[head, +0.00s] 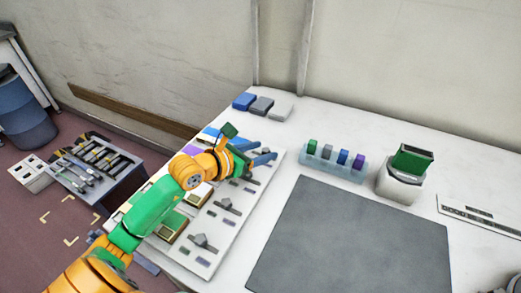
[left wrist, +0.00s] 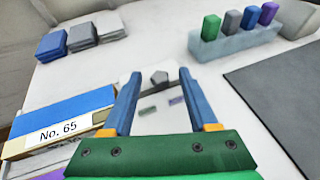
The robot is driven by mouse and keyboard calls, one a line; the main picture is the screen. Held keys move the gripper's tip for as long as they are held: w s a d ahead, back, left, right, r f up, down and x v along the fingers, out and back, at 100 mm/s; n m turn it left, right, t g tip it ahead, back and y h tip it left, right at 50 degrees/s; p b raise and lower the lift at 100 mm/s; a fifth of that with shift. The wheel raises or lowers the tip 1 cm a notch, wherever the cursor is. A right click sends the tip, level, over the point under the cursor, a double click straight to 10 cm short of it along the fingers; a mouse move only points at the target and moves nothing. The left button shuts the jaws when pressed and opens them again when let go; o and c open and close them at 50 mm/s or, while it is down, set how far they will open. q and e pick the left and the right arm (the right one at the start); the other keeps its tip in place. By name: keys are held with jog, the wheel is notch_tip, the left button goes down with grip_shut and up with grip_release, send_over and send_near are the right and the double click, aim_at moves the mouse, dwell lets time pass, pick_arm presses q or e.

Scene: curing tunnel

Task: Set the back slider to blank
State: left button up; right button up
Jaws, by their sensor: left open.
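A pale control panel (head: 203,262) with several sliders lies on the table at the left. A front slider (head: 201,241) and a middle slider (head: 228,204) show their grey knobs. The back slider is largely hidden by my left gripper (head: 266,154) in the head view. In the left wrist view its grey knob (left wrist: 159,78) lies between the blue fingertips of my open left gripper (left wrist: 160,74), with a gap on both sides. A greenish and a purple mark show on the panel nearer the palm. I cannot read which mark the knob stands at. My right gripper is not in view.
A block labelled No. 65 (left wrist: 60,130) with a blue top is left of the gripper. Blue, grey and white blocks (head: 261,106) lie behind. A pale rack (head: 333,166) of coloured pieces, a green-topped device (head: 402,185) and a dark mat (head: 350,245) are to the right.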

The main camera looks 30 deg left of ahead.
pick_arm(q)
grip_shut()
dwell(1.1)
jog(key=shift+a+f+b, duration=0.15)
jog(key=shift+a+b, duration=0.2)
jog(key=shift+b, duration=0.15)
jog(key=shift+s+r, duration=0.1)
jog(key=shift+r, duration=0.1)
grip_release()
